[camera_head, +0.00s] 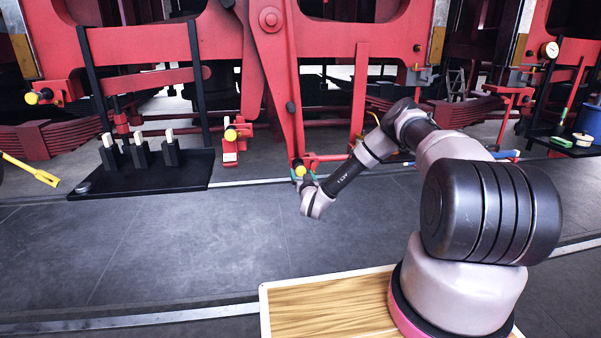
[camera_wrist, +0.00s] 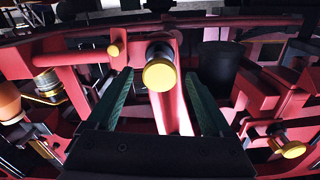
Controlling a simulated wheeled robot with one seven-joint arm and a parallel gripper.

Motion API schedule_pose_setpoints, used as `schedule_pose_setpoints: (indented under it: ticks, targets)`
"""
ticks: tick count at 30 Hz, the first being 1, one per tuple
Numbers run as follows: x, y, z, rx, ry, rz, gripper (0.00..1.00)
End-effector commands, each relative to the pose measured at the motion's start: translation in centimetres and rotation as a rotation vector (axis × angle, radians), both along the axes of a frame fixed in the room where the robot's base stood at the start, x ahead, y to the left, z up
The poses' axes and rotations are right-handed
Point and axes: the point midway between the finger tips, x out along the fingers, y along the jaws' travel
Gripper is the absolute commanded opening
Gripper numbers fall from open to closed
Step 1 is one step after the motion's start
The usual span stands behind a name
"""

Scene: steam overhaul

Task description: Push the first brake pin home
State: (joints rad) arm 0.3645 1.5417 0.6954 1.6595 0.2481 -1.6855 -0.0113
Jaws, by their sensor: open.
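A brake pin with a round yellow head (camera_head: 300,170) sits low on the red brake hanger, directly at my gripper (camera_head: 304,175). In the wrist view the same yellow head (camera_wrist: 160,76) faces me on a short shank, standing out from the red bar. My gripper (camera_wrist: 158,80) is open, its green fingers on either side of the head with gaps. I cannot tell whether anything touches it. Other yellow-headed pins show at the left bracket (camera_head: 32,97) and the middle bracket (camera_head: 230,134). I cannot tell which pin counts as first.
A black shelf (camera_head: 190,180) at left holds several dark blocks with white tops. A yellow-handled tool (camera_head: 30,168) lies far left. A second black shelf (camera_head: 570,148) at right carries a blue container (camera_head: 591,121). Red frame members crowd round my gripper; the grey floor (camera_head: 190,260) is clear.

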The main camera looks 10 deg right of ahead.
Motion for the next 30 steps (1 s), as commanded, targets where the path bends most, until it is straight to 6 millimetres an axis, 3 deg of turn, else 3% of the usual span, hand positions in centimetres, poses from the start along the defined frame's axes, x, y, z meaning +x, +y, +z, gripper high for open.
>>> schedule_pose_setpoints:
  ticks: [6, 16, 17, 23, 24, 30]
  targets:
    - [2.4, 0.0, 0.0, 0.001, 0.000, 0.000, 0.84]
    - [2.9, 0.0, 0.0, 0.001, 0.001, 0.000, 0.84]
    - [2.9, 0.0, 0.0, 0.001, 0.001, 0.000, 0.80]
    - [2.8, 0.0, 0.0, 0.001, 0.001, 0.000, 0.04]
    - [2.8, 0.0, 0.0, 0.001, 0.001, 0.000, 0.00]
    - [3.1, 0.0, 0.0, 0.000, 0.000, 0.000, 0.00]
